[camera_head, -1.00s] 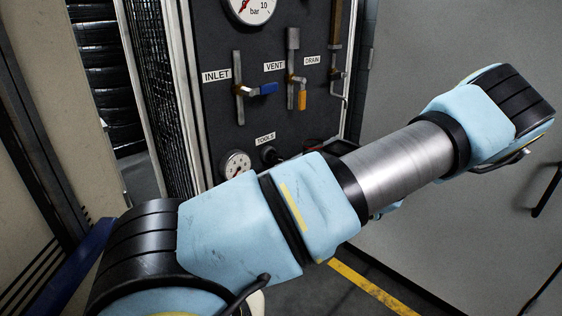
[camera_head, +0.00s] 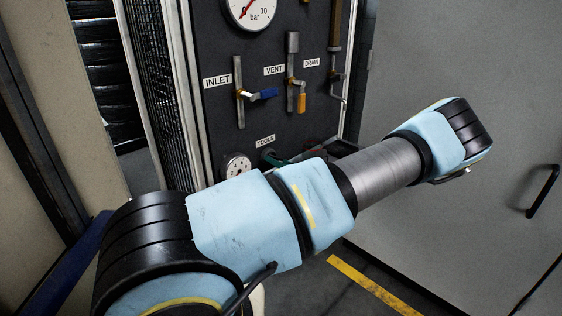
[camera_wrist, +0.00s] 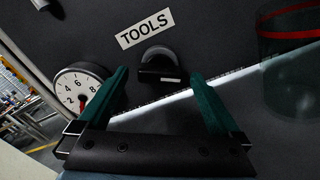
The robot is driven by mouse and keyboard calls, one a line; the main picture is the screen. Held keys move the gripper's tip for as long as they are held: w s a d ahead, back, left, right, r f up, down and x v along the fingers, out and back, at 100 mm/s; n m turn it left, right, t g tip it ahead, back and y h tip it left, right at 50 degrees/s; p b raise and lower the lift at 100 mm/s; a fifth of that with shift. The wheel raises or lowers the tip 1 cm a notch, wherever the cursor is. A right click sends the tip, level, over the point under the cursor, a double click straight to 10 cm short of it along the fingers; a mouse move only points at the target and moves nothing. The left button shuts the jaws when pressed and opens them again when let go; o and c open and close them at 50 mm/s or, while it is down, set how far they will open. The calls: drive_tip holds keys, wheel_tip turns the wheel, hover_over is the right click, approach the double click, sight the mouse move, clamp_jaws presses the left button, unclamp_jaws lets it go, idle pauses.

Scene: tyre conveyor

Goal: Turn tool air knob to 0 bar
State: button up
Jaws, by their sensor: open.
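The tool air knob (camera_wrist: 157,62) is dark and round. It sits on the dark panel under the TOOLS label (camera_wrist: 145,28), which also shows in the head view (camera_head: 265,140). My gripper (camera_wrist: 160,74) is open, with its two green fingers to either side of the knob in the wrist view. I cannot tell whether they touch it or how deep they reach. The small white tool gauge (camera_wrist: 82,88) is left of the knob; it also shows in the head view (camera_head: 237,165). In the head view my arm hides most of the gripper.
Above are the inlet valve with a blue handle (camera_head: 263,95), the vent valve with an orange handle (camera_head: 302,103) and a large gauge (camera_head: 251,10). A dark container with a red rim (camera_wrist: 290,75) stands right of the knob. A grey door (camera_head: 450,90) is at right.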

drive_tip(key=c, duration=1.4)
